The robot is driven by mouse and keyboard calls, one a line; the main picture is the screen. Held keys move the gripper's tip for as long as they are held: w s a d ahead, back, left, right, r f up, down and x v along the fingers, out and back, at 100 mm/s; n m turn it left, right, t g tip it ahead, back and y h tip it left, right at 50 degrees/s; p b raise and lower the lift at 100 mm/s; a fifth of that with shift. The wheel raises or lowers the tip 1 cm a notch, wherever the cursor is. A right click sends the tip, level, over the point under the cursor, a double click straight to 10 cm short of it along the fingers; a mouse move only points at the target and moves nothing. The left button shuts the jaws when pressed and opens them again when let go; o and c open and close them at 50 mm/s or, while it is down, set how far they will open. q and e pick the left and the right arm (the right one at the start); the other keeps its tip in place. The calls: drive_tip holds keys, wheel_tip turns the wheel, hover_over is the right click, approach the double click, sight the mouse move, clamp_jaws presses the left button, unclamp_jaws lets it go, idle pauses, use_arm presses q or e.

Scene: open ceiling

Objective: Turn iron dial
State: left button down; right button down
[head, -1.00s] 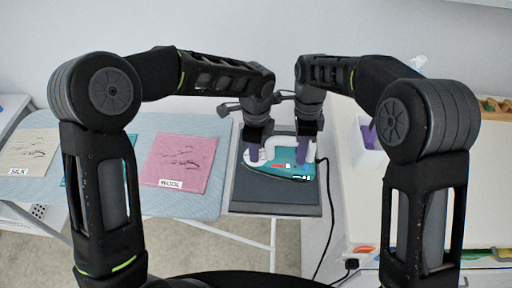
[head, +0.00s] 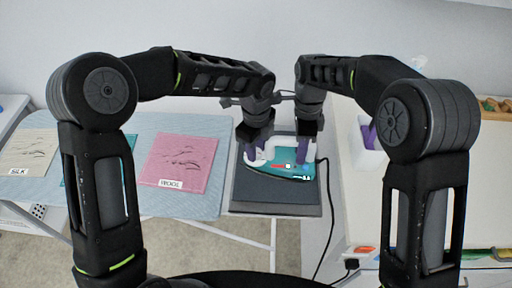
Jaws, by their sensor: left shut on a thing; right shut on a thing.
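The teal and white iron (head: 290,171) lies on its side on a dark grey rest pad (head: 276,197) at the end of the ironing board. A small red and white mark shows on its body; I cannot make out the dial clearly. My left gripper (head: 252,154) has purple fingers and is shut at the white left part of the iron. My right gripper (head: 303,151) is shut on the iron at its upper right side. The fingers and parts of the iron hide the exact contact points.
The blue ironing board (head: 150,203) bears a pink cloth (head: 181,163) labelled WOOL, a teal cloth partly behind my arm, and a cream cloth (head: 29,151) labelled SILK. A black cord (head: 329,215) runs down from the iron. A white table (head: 430,200) stands at the right.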

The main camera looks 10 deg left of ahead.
use_arm(q)
drive_tip(key=c, duration=1)
unclamp_jaws()
drive_tip(key=shift+c, duration=0.2)
